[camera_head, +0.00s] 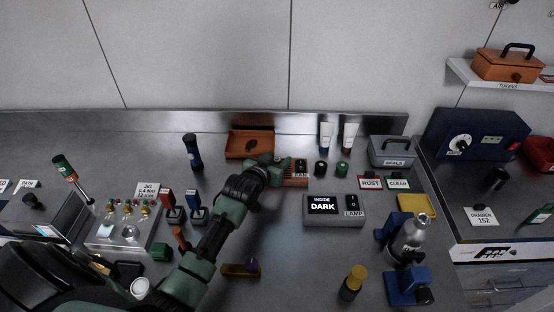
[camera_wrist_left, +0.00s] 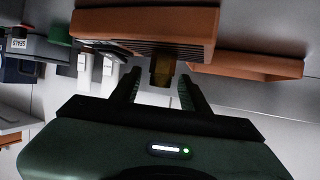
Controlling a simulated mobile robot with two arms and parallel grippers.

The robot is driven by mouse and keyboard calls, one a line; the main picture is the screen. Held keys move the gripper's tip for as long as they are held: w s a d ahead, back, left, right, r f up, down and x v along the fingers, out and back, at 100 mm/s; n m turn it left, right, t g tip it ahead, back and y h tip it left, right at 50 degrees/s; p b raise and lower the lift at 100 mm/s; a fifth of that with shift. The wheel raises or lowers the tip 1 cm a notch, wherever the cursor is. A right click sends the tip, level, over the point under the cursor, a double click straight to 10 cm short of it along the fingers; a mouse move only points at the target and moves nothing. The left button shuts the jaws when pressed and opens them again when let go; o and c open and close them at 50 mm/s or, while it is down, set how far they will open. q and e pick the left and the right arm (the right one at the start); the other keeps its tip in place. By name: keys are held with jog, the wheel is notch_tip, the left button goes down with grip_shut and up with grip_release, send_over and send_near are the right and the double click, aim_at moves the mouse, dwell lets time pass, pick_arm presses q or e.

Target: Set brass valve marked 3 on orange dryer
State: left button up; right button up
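The orange dryer (camera_head: 296,181) is a small orange block with a dark labelled front, standing mid-table toward the back. In the left wrist view its orange body (camera_wrist_left: 145,22) with a slotted vent fills the top. A brass valve (camera_wrist_left: 162,70) sticks out from the dryer's face there. My left gripper (camera_wrist_left: 160,78) is open, with its fingertips on either side of the valve and visible gaps to it. In the head view my left gripper (camera_head: 278,168) is at the dryer's left end and hides the valve. I cannot read any 3 on it.
An orange tray (camera_head: 238,154) sits behind the gripper. Dark and green knobs (camera_head: 342,168) stand right of the dryer. A grey display box (camera_head: 334,219) is in front. A metal valve panel (camera_head: 122,238) stands left. A bottle (camera_head: 410,240) stands in a blue holder at right.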

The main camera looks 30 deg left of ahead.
pick_arm(q)
jog(key=shift+r, duration=0.2)
jog(key=shift+s, duration=0.35)
jog(key=b+v, duration=0.1)
jog(key=v, duration=1)
